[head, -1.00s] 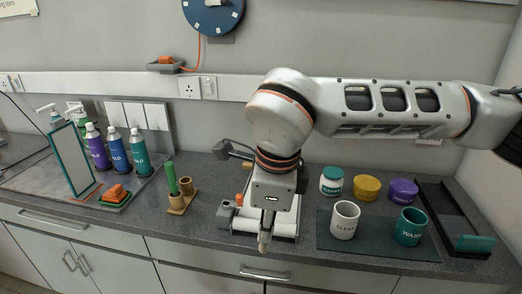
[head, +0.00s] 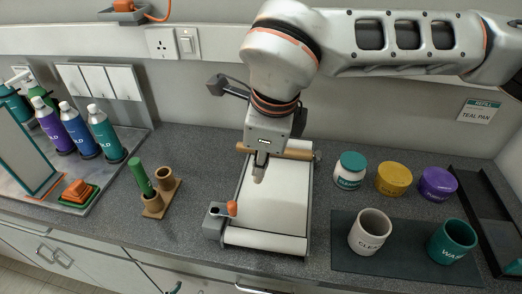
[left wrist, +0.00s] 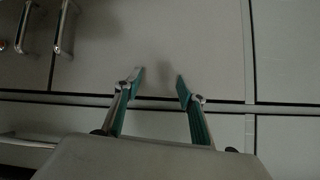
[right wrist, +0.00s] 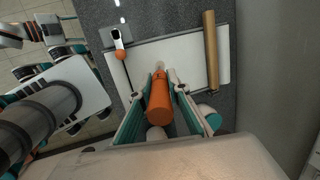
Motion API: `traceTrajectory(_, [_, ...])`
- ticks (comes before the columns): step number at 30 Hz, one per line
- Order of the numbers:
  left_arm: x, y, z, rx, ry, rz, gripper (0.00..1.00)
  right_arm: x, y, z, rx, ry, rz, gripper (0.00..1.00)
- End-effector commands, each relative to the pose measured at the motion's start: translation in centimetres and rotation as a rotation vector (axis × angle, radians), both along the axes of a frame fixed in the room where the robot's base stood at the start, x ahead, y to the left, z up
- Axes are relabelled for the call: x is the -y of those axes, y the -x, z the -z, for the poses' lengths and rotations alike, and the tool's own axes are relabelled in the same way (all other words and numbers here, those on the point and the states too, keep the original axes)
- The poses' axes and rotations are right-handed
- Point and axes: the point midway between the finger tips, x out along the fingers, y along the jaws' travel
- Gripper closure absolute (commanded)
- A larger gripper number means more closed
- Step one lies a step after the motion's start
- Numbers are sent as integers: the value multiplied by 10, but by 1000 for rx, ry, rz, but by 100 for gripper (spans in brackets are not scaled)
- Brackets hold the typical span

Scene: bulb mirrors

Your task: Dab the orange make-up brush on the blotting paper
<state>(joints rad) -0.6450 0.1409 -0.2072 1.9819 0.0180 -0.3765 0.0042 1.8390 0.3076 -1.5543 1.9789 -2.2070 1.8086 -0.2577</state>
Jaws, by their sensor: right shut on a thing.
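The orange make-up brush (right wrist: 158,102) is upright in my right gripper (right wrist: 166,80), which is shut on it. Its pale tip (head: 259,176) points down over the blotting paper (head: 272,200), a white sheet on a grey stand. I cannot tell whether the tip touches the paper. In the head view my right gripper (head: 262,158) hangs over the back half of the sheet and hides part of it. My left gripper (left wrist: 160,80) is open and empty in the left wrist view, in front of grey cabinet fronts.
A wooden roller (right wrist: 210,52) lies across the paper's back end; an orange-knobbed crank (head: 231,208) is at its front left. A wooden holder (head: 153,205) with a green brush stands left. CLEAN (head: 370,232) and WASH (head: 451,241) cups stand on a dark mat at right.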

Motion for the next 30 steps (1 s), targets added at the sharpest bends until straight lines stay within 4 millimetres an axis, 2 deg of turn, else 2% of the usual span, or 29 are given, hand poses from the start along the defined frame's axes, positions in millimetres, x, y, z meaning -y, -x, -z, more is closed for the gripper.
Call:
traceTrajectory(7, [0,5,14,-12,-9,4,60,0,0,23,-5,-1,-1,98])
traceTrajectory(16, [-5,-4,17,7,-25,2,60,0,0,52,-7,1,-1,98])
traceTrajectory(24, [-8,-13,11,26,-30,0,60,0,0,56,-2,0,-1,98])
traceTrajectory(30, [-7,-13,11,25,-29,0,60,0,0,56,-1,0,0,98])
